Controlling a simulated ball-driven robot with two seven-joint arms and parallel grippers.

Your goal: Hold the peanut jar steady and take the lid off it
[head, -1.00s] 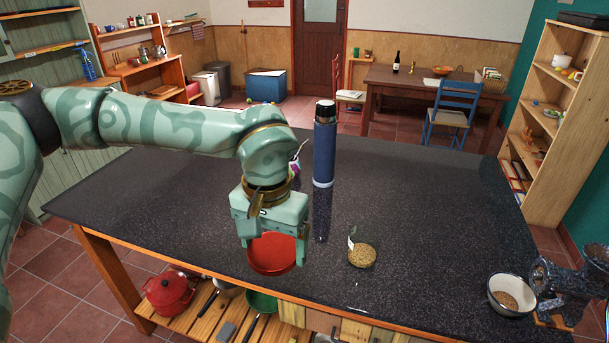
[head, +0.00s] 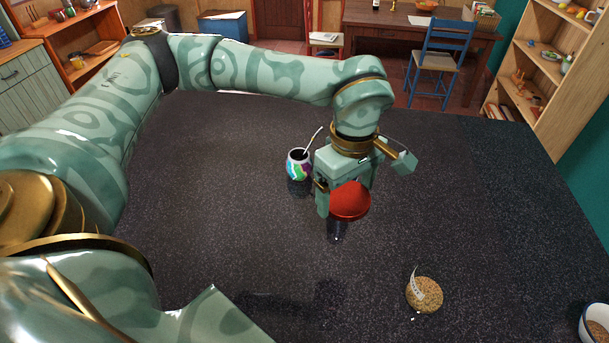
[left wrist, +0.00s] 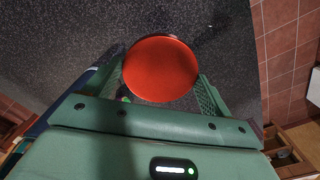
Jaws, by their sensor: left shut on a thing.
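My left gripper (head: 345,198) is shut on a round red lid (head: 351,203), holding it above the dark counter. The lid also shows in the left wrist view (left wrist: 160,68), between the two fingers. The peanut jar (head: 425,294) stands apart from it, nearer and to the right in the head view. Its round top shows tan contents and a white strip stands up at its left side. No gripper touches the jar. My right gripper is not in view.
A colourful cup (head: 298,168) with a straw stands on the speckled counter (head: 220,200), just left of my gripper. A bowl (head: 597,325) is at the right edge. The counter between lid and jar is clear. A dark upright shape below the lid is mostly hidden.

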